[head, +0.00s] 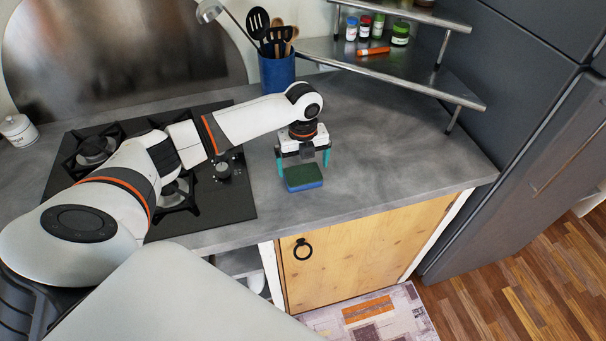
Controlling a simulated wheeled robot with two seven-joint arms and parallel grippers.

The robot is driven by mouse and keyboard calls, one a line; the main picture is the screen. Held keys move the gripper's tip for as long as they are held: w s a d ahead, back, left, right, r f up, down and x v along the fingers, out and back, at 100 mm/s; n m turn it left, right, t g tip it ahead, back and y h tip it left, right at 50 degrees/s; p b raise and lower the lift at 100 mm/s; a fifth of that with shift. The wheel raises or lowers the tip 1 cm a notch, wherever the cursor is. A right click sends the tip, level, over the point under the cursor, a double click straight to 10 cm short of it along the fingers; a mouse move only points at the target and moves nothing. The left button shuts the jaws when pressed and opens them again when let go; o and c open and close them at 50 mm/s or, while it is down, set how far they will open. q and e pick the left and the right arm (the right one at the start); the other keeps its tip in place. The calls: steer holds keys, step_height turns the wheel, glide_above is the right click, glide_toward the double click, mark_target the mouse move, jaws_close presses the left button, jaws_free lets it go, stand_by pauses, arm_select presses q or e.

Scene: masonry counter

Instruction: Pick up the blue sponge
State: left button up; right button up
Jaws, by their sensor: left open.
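The blue sponge (304,185) lies on the grey counter near its front edge; its top looks green and its side blue. My left gripper (303,169) is above the sponge, pointing down. Its two teal fingers are spread apart, one towards the left end of the sponge and one towards the right end. The fingers look open, and I cannot tell from this view whether they touch the sponge. My right gripper is not in view.
A gas hob (232,200) lies left of the sponge. A blue utensil pot (277,74) stands behind. A metal shelf (420,82) with jars is at the back right. The counter (400,150) right of the sponge is clear. A dark fridge (515,130) stands at the right.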

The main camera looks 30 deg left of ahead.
mark_target(303, 173)
arm_select(q)
steer(key=shift+w+f+p, duration=0.1)
steer(key=shift+f+p, duration=0.35)
steer(key=shift+f, duration=1.45)
steer(key=c, duration=0.8)
steer(key=shift+r, duration=0.1)
step_height(303, 173, up, 10)
steer(key=b, duration=0.2)
